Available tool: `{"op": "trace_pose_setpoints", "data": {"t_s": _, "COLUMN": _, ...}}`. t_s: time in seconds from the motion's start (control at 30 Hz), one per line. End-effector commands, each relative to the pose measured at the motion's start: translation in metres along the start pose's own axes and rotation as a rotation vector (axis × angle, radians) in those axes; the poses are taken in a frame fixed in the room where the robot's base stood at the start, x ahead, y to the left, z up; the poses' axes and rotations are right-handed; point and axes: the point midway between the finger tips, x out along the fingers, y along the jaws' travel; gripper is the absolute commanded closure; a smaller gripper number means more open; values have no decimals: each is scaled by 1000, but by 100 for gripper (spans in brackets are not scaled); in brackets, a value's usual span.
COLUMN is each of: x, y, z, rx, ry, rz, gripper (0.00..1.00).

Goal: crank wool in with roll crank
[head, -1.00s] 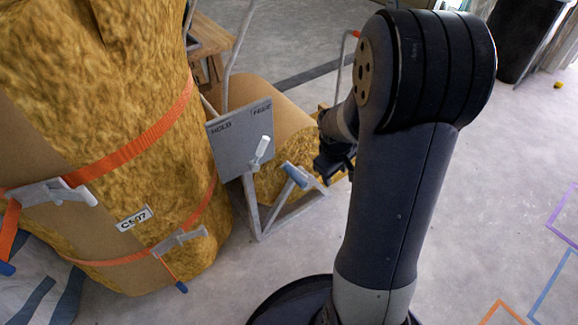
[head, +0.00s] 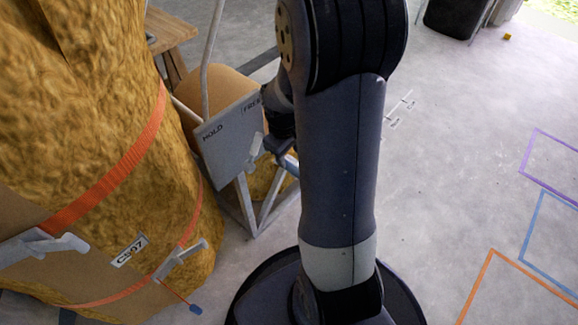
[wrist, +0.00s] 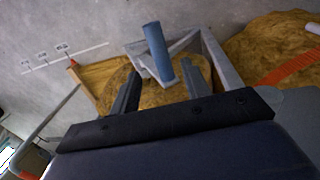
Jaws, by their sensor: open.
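The roll crank's blue handle (wrist: 158,52) stands out from a grey metal frame in the wrist view. My gripper (wrist: 160,85) is open, its two dark fingers pointing toward the handle, one on each side of its lower end. I cannot tell whether either finger touches it. Yellow-brown wool (wrist: 150,97) lies behind the fingers. In the head view my gripper (head: 284,143) is beside the grey plate (head: 225,140) marked HOLD and FREE, which has a pale lever. Wool on the roll (head: 262,182) shows below the plate.
A tall wool bale (head: 95,110) with orange straps (head: 125,170) and a tag (head: 130,251) stands at the left. A wooden bench (head: 165,35) is behind it. Floor to the right is clear, with coloured outlines (head: 490,262). A dark bin (head: 455,15) stands far back.

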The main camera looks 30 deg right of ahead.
Motion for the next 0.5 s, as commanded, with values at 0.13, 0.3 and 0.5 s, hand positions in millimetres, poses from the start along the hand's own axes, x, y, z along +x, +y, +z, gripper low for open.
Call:
{"op": "trace_pose_setpoints", "data": {"t_s": 0.13, "x": 34, "y": -1, "z": 1, "rx": 1, "ry": -3, "rz": -2, "gripper": 55}}
{"op": "trace_pose_setpoints", "data": {"t_s": 0.3, "x": 55, "y": -1, "z": 0, "rx": 0, "ry": -1, "rz": -1, "gripper": 55}}
{"op": "trace_pose_setpoints", "data": {"t_s": 0.5, "x": 62, "y": 0, "z": 0, "rx": 0, "ry": 0, "rz": 0, "gripper": 55}}
